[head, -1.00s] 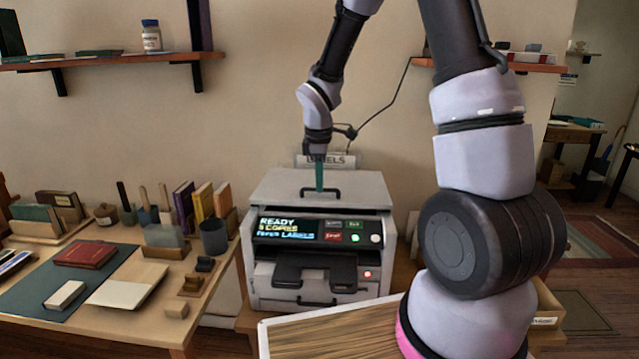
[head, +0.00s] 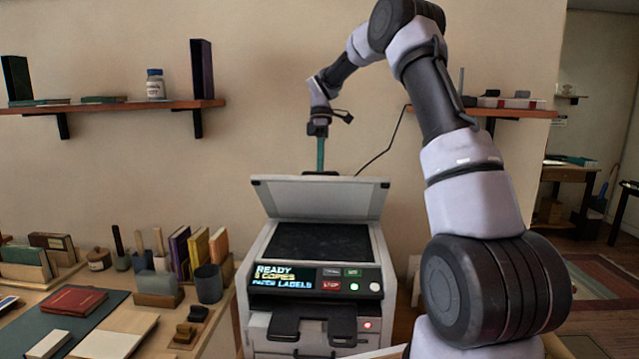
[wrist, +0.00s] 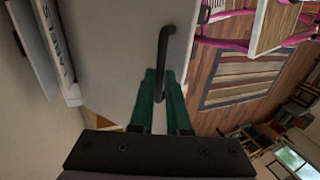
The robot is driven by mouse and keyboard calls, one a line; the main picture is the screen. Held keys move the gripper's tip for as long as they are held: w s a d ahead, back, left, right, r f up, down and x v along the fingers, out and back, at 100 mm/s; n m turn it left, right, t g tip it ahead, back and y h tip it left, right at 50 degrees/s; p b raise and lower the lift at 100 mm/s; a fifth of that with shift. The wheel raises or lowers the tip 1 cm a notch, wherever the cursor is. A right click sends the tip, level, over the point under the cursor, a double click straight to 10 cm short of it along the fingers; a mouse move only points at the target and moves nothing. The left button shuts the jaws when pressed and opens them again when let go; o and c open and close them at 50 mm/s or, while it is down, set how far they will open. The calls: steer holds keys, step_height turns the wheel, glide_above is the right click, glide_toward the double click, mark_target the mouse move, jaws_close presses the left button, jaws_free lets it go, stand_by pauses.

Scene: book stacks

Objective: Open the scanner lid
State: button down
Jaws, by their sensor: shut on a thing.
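The scanner (head: 312,290) stands in the middle with a lit panel. Its grey lid (head: 325,197) is raised and tilted back, and the dark glass bed (head: 318,242) shows beneath it. My gripper (head: 320,172) is at the lid's upper edge, its green fingers pointing down. In the wrist view, the green fingers (wrist: 160,85) are shut on the dark lid handle (wrist: 164,48), with the pale lid (wrist: 115,60) beside it. In the head view most of the handle is hidden behind the lid's edge.
A desk (head: 130,315) on the left holds books, a cup (head: 208,284) and stamps. A wall shelf (head: 110,106) is at upper left; another shelf (head: 500,112) is behind my arm. A dark cable (head: 385,145) hangs on the wall right of my gripper.

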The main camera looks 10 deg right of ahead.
steer(key=w+d+r, duration=0.1)
steer(key=w+d, duration=0.2)
steer(key=w, duration=0.6)
steer(key=shift+d+r, duration=0.2)
steer(key=shift+r, duration=0.15)
steer(key=c, duration=0.9)
jaws_free()
steer(key=shift+w+f, duration=0.2)
steer(key=shift+w, duration=0.15)
steer(key=shift+s+a+r, duration=0.1)
steer(key=shift+r, duration=0.15)
steer(key=shift+s+a+r, duration=0.1)
